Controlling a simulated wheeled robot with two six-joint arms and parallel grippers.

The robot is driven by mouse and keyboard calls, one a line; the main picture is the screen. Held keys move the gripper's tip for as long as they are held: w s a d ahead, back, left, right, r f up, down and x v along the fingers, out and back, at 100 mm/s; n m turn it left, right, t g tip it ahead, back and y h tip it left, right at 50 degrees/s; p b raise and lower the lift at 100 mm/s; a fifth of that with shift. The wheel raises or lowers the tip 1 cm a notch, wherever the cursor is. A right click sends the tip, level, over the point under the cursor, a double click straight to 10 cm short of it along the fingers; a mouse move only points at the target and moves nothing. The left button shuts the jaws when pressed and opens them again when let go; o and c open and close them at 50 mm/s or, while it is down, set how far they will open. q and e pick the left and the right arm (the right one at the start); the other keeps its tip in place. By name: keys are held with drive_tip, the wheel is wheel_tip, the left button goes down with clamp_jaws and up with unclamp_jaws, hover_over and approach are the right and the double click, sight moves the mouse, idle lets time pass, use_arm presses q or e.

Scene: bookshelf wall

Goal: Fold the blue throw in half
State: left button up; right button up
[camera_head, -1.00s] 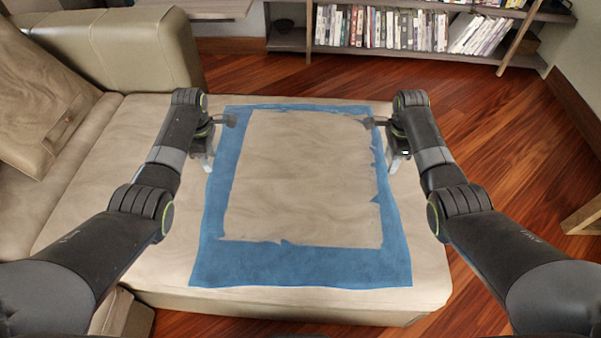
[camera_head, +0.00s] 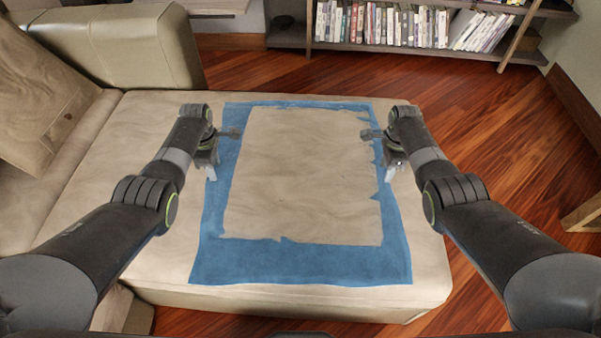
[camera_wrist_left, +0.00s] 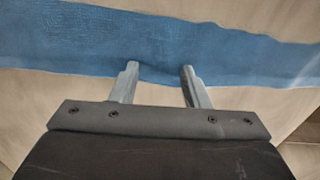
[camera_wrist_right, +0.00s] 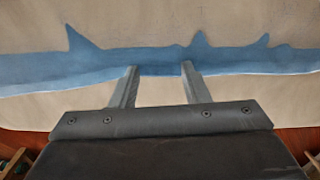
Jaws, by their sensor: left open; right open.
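The blue throw (camera_head: 300,262) lies spread on the beige sofa seat, showing as a blue band around a ragged-edged beige middle. The near strip is widest; the right one is narrow and jagged. My left gripper (camera_head: 211,173) is open over the throw's left strip. In the left wrist view, the fingertips (camera_wrist_left: 160,70) overlap the near edge of the blue band (camera_wrist_left: 230,45). My right gripper (camera_head: 390,173) is open at the right strip. In the right wrist view, its fingertips (camera_wrist_right: 160,68) reach over the thin blue band (camera_wrist_right: 90,65). Neither gripper visibly holds cloth; I cannot tell whether the tips touch it.
The beige sofa seat (camera_head: 85,205) extends to the left, with a backrest cushion (camera_head: 40,100) and an armrest (camera_head: 130,45) beyond. Wooden floor (camera_head: 490,120) is open behind and right of the seat. A bookshelf (camera_head: 390,48) stands at the back.

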use_arm(q)
drive_tip(key=shift+f, duration=0.1)
clamp_jaws()
use_arm(e)
drive_tip(key=shift+f, duration=0.1)
clamp_jaws()
idle(0.3)
